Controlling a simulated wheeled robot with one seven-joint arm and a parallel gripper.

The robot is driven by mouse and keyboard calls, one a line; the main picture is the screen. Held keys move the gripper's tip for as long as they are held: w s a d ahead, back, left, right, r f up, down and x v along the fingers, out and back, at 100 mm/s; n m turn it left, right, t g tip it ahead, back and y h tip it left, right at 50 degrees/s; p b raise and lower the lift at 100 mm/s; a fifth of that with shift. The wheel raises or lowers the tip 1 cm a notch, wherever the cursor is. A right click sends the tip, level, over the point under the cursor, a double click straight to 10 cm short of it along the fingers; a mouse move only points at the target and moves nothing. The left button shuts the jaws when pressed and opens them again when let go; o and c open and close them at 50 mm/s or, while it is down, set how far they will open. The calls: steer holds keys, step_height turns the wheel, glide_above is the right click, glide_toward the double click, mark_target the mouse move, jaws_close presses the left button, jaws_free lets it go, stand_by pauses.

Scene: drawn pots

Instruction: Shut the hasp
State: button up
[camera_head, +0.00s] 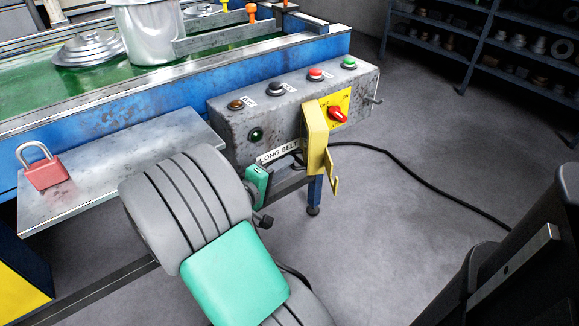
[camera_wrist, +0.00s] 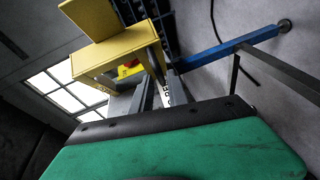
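The yellow hasp (camera_head: 316,138) stands out from the front of the grey control box (camera_head: 230,122), swung away to the left of the red rotary switch (camera_head: 338,114). The switch and its yellow backing plate are uncovered. In the wrist view the hasp (camera_wrist: 108,57) is up and left of my fingertips, with the red switch (camera_wrist: 130,69) partly behind it. A bent metal loop (camera_head: 374,99) sticks out of the box's right end. My gripper (camera_wrist: 160,82) has its grey fingers apart, with lettering visible between them. It is below the hasp; contact is unclear.
A red padlock (camera_head: 45,168) lies on the metal shelf (camera_head: 110,165) at left. Buttons line the box top. A blue leg (camera_head: 314,192) stands under the box, and a black cable (camera_head: 430,165) runs right across the floor.

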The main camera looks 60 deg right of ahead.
steer(key=x, duration=0.3)
steer(key=shift+d, duration=0.25)
steer(key=shift+c, duration=0.2)
jaws_close()
steer(key=shift+s+f, duration=0.1)
steer(key=shift+s, duration=0.05)
stand_by(0.9)
